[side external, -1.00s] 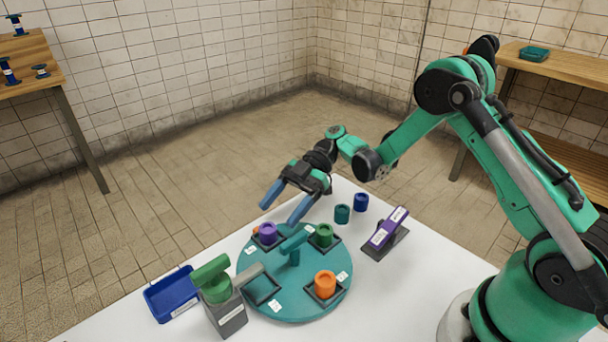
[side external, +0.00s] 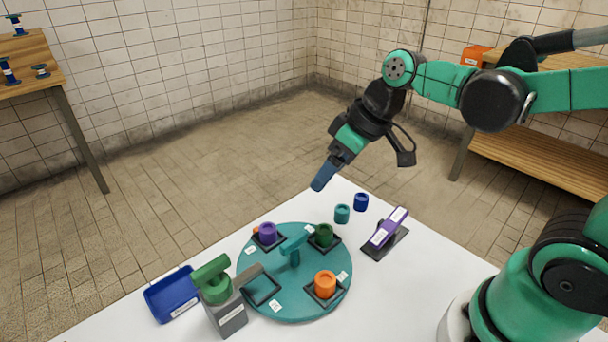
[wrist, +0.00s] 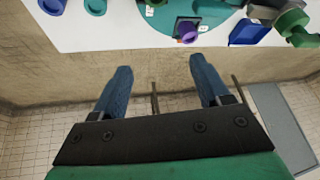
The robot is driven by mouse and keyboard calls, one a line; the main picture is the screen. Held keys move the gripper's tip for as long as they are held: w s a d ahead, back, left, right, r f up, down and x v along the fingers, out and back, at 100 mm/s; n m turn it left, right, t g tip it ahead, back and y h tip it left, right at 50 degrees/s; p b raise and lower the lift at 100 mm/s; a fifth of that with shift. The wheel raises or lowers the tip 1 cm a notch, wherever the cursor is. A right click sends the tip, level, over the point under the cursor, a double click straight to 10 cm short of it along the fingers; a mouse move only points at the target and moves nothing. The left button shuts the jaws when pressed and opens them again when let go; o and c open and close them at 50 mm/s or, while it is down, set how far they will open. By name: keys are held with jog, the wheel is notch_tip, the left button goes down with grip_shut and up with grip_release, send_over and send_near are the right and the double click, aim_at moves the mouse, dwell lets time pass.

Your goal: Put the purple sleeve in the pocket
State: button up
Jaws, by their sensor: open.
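The purple sleeve (side external: 267,232) stands upright at a dark square pocket (side external: 281,241) on the back left of the teal turntable (side external: 305,309). A small orange piece (side external: 256,230) shows beside it. The sleeve also shows at the top of the wrist view (wrist: 187,33). Another square pocket (side external: 261,289) at the front left of the turntable looks empty. My gripper (side external: 321,180) is open and empty, above and behind the turntable, clear of the sleeve. Its two blue fingers are spread in the wrist view (wrist: 158,75).
A green sleeve (side external: 323,235) and an orange sleeve (side external: 325,284) occupy other pockets. A teal handle (side external: 293,246) rises mid-turntable. A grey block with a green top (side external: 226,315) and blue tray (side external: 172,294) stand left.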

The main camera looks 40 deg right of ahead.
jog(key=s+d+m+t+h, duration=0.2)
jog(key=m, duration=0.1)
jog(key=shift+s+h, duration=0.3)
jog(key=shift+s, duration=0.05)
